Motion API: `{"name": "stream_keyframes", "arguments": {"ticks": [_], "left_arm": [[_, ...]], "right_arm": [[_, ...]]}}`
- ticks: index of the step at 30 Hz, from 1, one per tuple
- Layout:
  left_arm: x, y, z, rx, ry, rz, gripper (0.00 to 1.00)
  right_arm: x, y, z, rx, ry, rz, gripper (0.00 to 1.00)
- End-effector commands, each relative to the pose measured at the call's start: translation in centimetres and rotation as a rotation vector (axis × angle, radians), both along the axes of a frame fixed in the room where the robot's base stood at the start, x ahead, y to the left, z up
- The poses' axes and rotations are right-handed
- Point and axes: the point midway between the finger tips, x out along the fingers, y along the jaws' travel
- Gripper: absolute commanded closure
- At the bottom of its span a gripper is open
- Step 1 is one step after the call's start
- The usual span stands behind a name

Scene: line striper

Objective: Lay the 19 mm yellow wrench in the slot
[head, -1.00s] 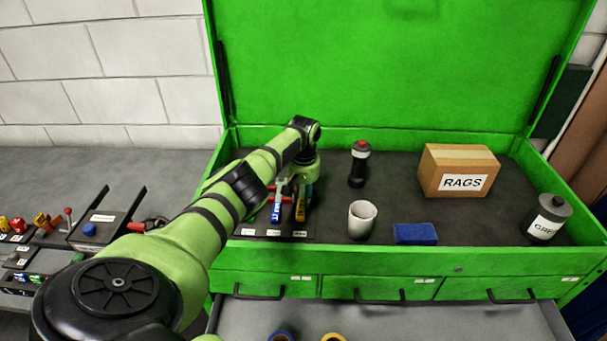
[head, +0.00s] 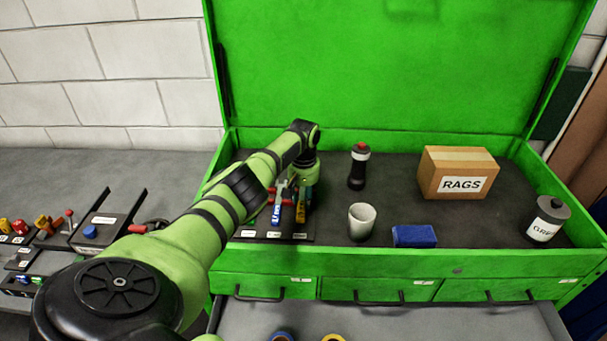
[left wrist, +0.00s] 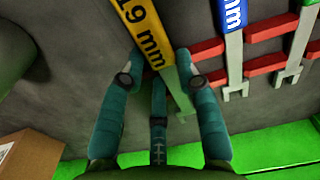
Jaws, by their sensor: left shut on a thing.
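My left gripper (left wrist: 160,72) is shut on the yellow wrench (left wrist: 143,30), marked "19 mm", with a teal finger on each side of its shaft. In the head view the yellow wrench (head: 301,211) is at the right of the dark rack on the left of the green chest, beside a blue-handled wrench (head: 276,214). Red holder blocks (left wrist: 208,49) show close beside the yellow wrench in the left wrist view. Whether it rests in its slot or hovers over it, I cannot tell. The arm hides part of the rack. My right gripper is not in view.
Right of the rack stand a dark bottle (head: 357,168), a pale cup (head: 362,222), a blue block (head: 414,236), a RAGS box (head: 457,172) and a grey-lidded canister (head: 548,218). The chest's green front wall (head: 400,262) rises before the rack. A drawer (head: 440,320) is open below.

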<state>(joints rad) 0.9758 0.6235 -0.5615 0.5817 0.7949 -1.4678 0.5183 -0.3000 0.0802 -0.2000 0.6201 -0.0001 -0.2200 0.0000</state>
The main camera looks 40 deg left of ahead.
Motion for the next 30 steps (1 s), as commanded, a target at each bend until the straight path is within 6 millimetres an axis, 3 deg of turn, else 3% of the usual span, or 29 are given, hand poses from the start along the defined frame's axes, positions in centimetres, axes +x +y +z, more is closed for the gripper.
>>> {"name": "stream_keyframes", "arguments": {"ticks": [30], "left_arm": [[0.05, 0.04, -0.52, 0.000, -0.001, 0.000, 1.00]], "right_arm": [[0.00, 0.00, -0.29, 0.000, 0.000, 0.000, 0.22]]}}
